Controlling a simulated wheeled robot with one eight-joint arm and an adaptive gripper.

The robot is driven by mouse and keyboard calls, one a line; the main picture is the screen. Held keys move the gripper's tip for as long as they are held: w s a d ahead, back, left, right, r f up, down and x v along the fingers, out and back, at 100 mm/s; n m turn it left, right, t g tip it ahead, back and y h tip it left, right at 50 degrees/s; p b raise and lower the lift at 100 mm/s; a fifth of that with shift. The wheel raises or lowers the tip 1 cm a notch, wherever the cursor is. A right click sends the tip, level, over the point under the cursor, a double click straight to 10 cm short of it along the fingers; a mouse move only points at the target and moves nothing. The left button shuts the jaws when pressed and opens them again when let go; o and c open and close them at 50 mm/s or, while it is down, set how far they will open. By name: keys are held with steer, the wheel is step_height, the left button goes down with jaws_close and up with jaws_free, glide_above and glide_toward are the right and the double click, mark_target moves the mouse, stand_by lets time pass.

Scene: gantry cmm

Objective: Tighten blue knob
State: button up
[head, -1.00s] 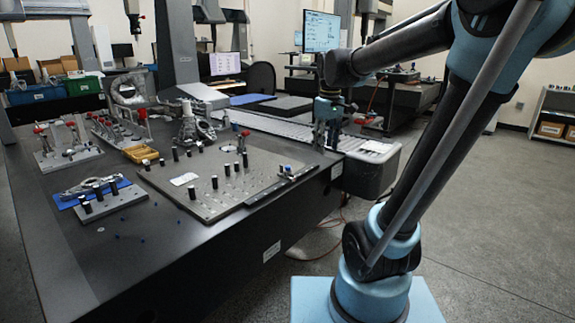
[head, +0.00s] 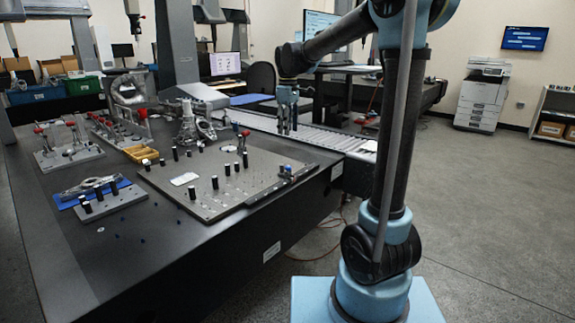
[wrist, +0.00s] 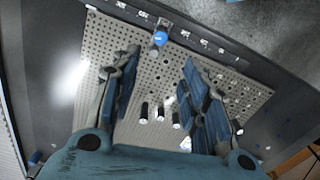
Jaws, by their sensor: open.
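A blue knob (head: 287,168) sits on a small fixture at the right front edge of the grey perforated plate (head: 217,207). In the wrist view the blue knob (wrist: 160,38) lies just beyond the fingertips, near the plate's edge. My gripper (head: 287,130) is above the far side of the table, behind and above the knob, apart from it. In the wrist view my gripper (wrist: 158,65) has its two fingers spread with nothing between them.
Several black cylinders (head: 227,169) stand on the plate. A yellow tray (head: 141,154), metal fixtures (head: 68,146) and a blue mat with a grey block (head: 97,203) lie to the left. A conveyor-like strip (head: 320,137) runs behind. The table's front left is mostly clear.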

mark_target(288, 168)
step_height(288, 168, down, 15)
steer(key=shift+f, duration=0.1)
stand_by(0.5)
jaws_close()
